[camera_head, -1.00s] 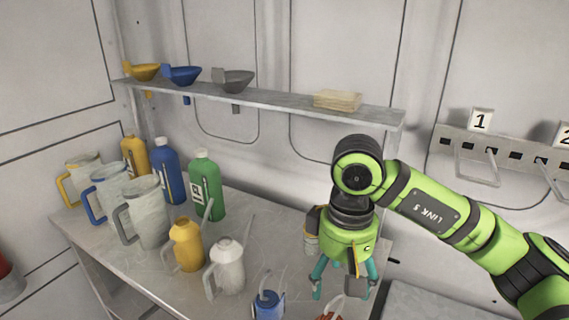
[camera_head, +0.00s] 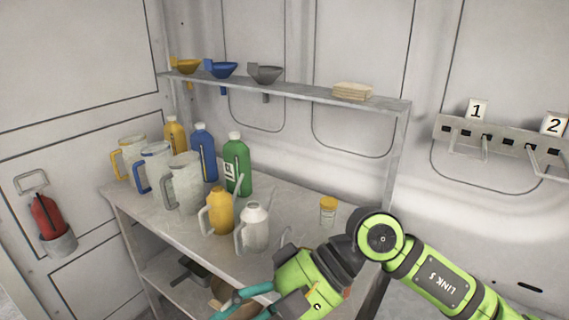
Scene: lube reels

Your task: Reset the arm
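My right arm comes in from the right edge. Its green gripper (camera_head: 245,305) is at the bottom middle, tilted and pointing down-left, in front of the workbench (camera_head: 290,215). Its teal fingers stand apart with nothing visible between them; the tips are partly cut off by the bottom edge. My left gripper is not in view.
Jugs (camera_head: 184,185), bottles (camera_head: 238,165), a yellow oil can (camera_head: 219,212) and a white one (camera_head: 254,228) stand on the bench. A small yellow-lidded jar (camera_head: 327,211) is at its right. Funnels (camera_head: 222,70) sit on the shelf (camera_head: 300,90). Numbered hooks (camera_head: 487,148) are on the wall.

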